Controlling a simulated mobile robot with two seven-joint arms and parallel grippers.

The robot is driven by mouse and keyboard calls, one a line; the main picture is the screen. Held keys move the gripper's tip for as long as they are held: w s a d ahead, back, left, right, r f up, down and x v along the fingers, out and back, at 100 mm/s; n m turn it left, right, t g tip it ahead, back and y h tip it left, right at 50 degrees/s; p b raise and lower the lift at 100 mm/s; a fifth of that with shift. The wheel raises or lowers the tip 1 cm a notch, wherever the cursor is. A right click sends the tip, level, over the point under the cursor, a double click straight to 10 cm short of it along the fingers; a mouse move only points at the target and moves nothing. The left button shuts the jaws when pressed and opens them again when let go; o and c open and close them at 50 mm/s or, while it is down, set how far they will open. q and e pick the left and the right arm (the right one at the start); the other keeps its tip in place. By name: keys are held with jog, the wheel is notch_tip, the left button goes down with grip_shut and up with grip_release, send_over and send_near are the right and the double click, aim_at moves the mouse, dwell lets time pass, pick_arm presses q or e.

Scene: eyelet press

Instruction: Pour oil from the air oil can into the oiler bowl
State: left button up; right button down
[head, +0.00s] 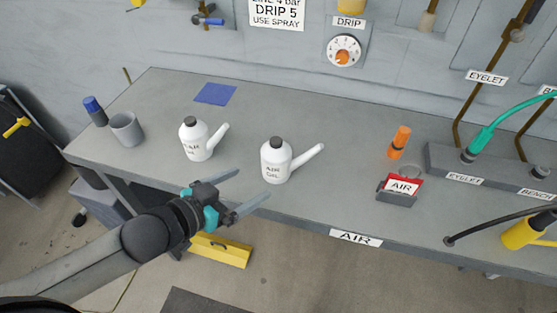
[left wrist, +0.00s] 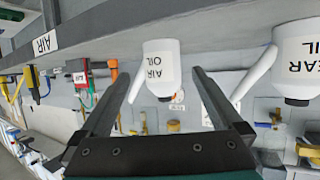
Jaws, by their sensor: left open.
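The air oil can (head: 276,162), a white bottle with dark cap and angled spout, stands upright on the bench near its front edge, spout to the right. It also shows upside down in the left wrist view (left wrist: 161,62), between the fingers' lines. My left gripper (head: 253,185) is open and empty, at the bench's front edge, with its fingers pointing toward the can and apart from it. I cannot clearly identify the oiler bowl; a yellow part (head: 350,5) above the DRIP dial (head: 343,50) is cut off by the top edge. My right gripper is not in view.
A similar gear oil can (head: 197,141) stands to the left on the bench (head: 335,115). A red AIR-labelled holder (head: 402,186) and orange-topped piece (head: 400,138) stand right. Bench between is clear.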

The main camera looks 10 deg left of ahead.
aim_at(267, 173)
pick_arm(q)
jog(key=b+x, duration=0.1)
jog(key=x, duration=0.4)
jog(key=shift+w+d+f, duration=0.15)
jog(key=shift+w, duration=0.2)
jog(key=shift+b+x, duration=0.55)
jog(key=shift+x, duration=2.2)
jog(key=shift+c, duration=0.4)
jog(key=shift+w+r, duration=0.1)
jog(key=shift+r, duration=0.1)
jog(key=c, duration=1.4)
